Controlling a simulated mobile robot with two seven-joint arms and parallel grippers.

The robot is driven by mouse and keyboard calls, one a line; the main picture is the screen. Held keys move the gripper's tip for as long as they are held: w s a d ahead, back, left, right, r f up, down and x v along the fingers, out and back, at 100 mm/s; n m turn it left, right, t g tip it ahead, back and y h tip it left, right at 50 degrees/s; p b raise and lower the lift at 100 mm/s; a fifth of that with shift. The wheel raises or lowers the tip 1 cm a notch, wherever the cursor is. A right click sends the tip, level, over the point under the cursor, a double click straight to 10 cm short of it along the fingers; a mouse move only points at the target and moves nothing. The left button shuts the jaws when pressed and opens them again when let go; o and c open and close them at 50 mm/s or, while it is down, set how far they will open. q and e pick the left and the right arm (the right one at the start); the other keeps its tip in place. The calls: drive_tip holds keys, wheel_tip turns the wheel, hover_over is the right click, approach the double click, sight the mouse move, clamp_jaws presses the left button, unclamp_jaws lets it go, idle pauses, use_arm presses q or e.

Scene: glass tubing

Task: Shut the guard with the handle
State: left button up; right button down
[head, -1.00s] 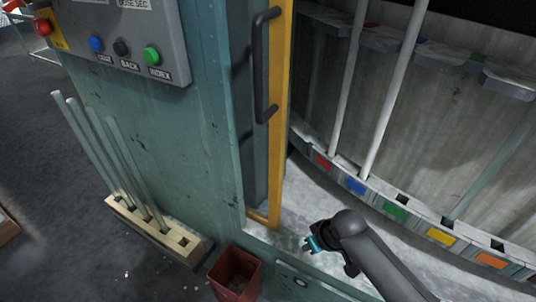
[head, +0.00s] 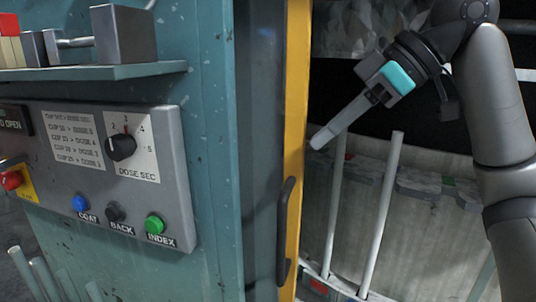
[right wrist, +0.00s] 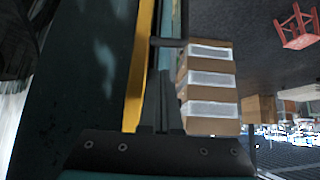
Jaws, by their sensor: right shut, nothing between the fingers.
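The guard has a yellow upright edge (head: 297,120) beside the teal cabinet, with the machine's opening to its right. Its black bar handle (head: 284,225) stands upright low on this edge in the head view. My right gripper (head: 374,98), with a teal part, is to the right of the yellow edge and higher than the handle. It is shut and empty, and does not hold the handle. In the right wrist view the gripper's dark fingers (right wrist: 161,105) lie beside the yellow edge (right wrist: 140,65). My left gripper is not in view.
Pale tubes (head: 380,215) stand inside the machine. A control box (head: 110,165) and shelf (head: 130,71) jut from the cabinet. The wrist view shows stacked boxes (right wrist: 208,80) and a red stool (right wrist: 298,27).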

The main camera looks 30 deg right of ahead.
sight(286, 181)
drive_tip(key=x, duration=0.7)
drive_tip(key=shift+f+b, duration=0.35)
drive_tip(key=shift+f, duration=0.15)
drive_tip(key=shift+w+a+f, duration=0.35)
drive_tip(key=shift+f, duration=0.05)
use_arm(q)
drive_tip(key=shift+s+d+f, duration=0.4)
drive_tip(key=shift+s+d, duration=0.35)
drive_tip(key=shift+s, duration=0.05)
use_arm(e)
drive_tip(key=shift+f, duration=0.1)
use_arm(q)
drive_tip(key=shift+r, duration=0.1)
use_arm(e)
drive_tip(key=shift+w, duration=0.1)
